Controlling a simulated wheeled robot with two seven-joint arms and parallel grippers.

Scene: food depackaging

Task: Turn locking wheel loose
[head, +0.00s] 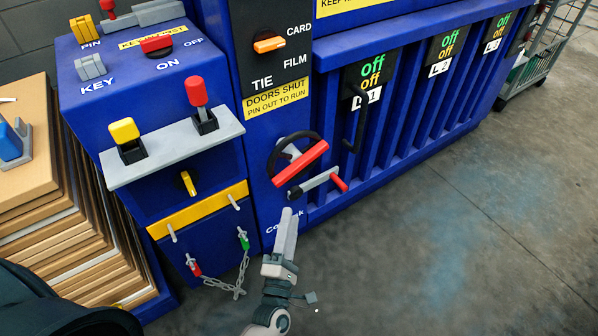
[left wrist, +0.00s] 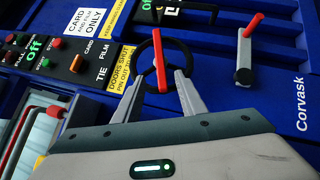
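The locking wheel is a black ring with a red bar (head: 302,163) across it, on the blue machine's front below the yellow "DOORS SHUT" label. The wheel's red bar also shows in the left wrist view (left wrist: 159,62), above the fingers. My left gripper (head: 288,213) is just below the wheel in the head view. In the left wrist view its two fingers (left wrist: 159,80) are spread apart, with the wheel's lower rim around the gap between them. I see nothing gripped; contact with the rim cannot be told. My right gripper is not in view.
A grey crank with a red handle (head: 340,184) sits right beside the wheel. A side box carries a red lever (head: 196,92) and a yellow lever (head: 124,131). Stacked cardboard (head: 60,235) stands at left. The floor (head: 450,230) at right is clear; a wire cart (head: 545,60) stands beyond.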

